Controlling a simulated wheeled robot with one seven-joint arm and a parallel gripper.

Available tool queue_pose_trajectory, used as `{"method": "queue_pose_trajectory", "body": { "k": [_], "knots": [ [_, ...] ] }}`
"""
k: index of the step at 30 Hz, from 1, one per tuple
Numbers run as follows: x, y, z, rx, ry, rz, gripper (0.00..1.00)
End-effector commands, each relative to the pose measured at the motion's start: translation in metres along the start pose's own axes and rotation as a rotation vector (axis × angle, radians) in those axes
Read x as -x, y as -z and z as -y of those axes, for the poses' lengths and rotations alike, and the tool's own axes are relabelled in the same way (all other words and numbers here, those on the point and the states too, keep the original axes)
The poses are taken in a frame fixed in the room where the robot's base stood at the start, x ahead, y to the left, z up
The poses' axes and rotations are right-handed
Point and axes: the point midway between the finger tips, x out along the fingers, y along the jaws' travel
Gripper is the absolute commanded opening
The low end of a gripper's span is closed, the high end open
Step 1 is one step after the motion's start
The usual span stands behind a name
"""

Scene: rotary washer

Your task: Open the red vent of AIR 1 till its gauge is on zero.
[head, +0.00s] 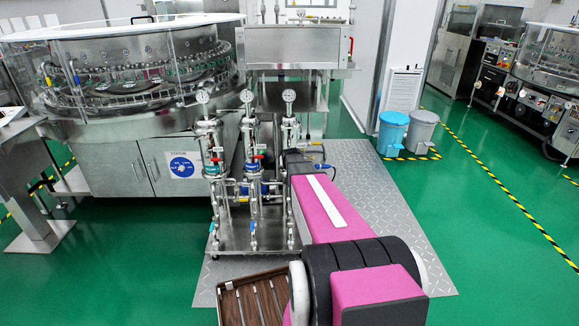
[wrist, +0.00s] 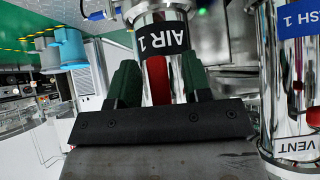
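In the wrist view, a shiny steel housing carries a black label reading AIR 1 (wrist: 178,38). A red part, seemingly the vent handle (wrist: 157,80), shows between the two green fingers of my gripper (wrist: 158,64). The fingers stand apart with a gap on each side of the red part, so my gripper looks open around it. In the head view, my arm reaches the rightmost steel column, topped by a round gauge (head: 289,95). The gauge's needle is too small to read. My gripper and that column's vent are mostly hidden behind my arm.
Two more columns with gauges stand to the left, with red handles (head: 257,157). In the wrist view, a neighbouring housing with a blue label (wrist: 298,20) and a VENT tag (wrist: 300,148) is close on the right. Blue and grey bins (head: 392,133) stand right on the floor.

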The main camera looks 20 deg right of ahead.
Motion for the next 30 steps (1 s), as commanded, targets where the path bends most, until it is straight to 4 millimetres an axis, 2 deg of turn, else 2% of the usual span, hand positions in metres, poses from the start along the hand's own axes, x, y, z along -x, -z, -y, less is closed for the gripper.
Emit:
{"method": "queue_pose_trajectory", "body": {
  "k": [8, 22, 25, 30],
  "knots": [
    [0.013, -0.001, 0.0, 0.002, 0.0, -0.001, 0.45],
    [0.094, -0.002, 0.0, 0.0, 0.0, -0.001, 0.45],
    [0.105, -0.001, 0.0, 0.0, 0.0, 0.0, 0.45],
    [0.109, 0.0, 0.0, 0.0, 0.0, 0.0, 0.45]
  ]
}}
